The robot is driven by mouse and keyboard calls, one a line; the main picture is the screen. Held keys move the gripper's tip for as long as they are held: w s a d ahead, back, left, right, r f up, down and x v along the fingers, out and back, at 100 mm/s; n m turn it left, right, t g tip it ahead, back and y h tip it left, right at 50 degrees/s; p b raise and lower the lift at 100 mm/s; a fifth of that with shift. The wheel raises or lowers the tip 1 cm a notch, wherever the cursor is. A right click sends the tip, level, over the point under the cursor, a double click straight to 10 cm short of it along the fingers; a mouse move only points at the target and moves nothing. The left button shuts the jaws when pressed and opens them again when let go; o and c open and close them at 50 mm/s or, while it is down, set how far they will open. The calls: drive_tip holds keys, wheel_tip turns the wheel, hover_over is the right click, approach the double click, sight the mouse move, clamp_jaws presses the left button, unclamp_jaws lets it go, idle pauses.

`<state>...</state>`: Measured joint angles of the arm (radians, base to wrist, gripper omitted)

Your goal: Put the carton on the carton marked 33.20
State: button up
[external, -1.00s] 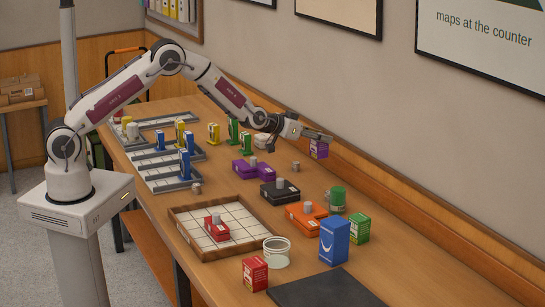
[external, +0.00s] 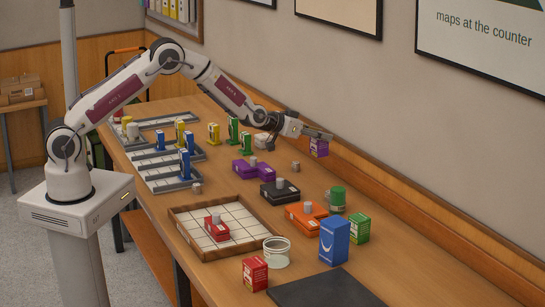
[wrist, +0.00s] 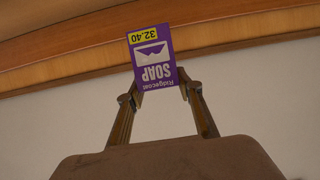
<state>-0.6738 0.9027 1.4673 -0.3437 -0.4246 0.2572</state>
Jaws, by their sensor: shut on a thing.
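My gripper (external: 318,137) is shut on a purple soap carton (external: 319,149) and holds it in the air near the wall side of the table. In the wrist view the carton (wrist: 152,62) appears upside down between the fingertips, with a yellow label reading 32.40. Standing cartons at the near end are a red one (external: 255,274), a large blue one (external: 334,241) and a green one (external: 359,229). Their price marks are too small to read, so I cannot tell which bears 33.20.
A wooden tray (external: 181,226) holds a red box with a knob. Purple (external: 243,172), black (external: 270,193) and orange (external: 310,221) knobbed boxes lie beyond it. Grey racks stand at the far left.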

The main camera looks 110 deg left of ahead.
drive_tip(key=w+d+r+m+t+h, duration=0.1)
drive_tip(key=w+d+r+m+h, duration=0.3)
drive_tip(key=d, duration=0.8)
drive_tip(key=w+d+r+t+y, duration=0.1)
drive_tip(key=w+d, duration=0.5)
drive_tip(key=d, duration=0.6)
drive_tip(key=w+d+r+m+t+h, duration=0.1)
drive_tip(key=w+d+r+t+h, duration=0.3)
drive_tip(key=d, duration=0.9)
drive_tip(key=s+d+r+m+g+h, duration=0.15)
drive_tip(key=s+d, duration=0.25)
drive_tip(key=d, duration=1.1)
drive_tip(key=s+d+f+m+h, duration=0.1)
drive_tip(key=s+d+m, duration=0.25)
drive_tip(key=d, duration=1.05)
drive_tip(key=shift+n, duration=0.3)
drive_tip(key=s, duration=0.1)
drive_tip(key=s+f, duration=0.1)
drive_tip(key=s, duration=0.3)
drive_tip(key=shift+s+d+f, duration=0.1)
drive_tip(key=shift+d+f, duration=0.15)
drive_tip(key=shift+f, duration=0.1)
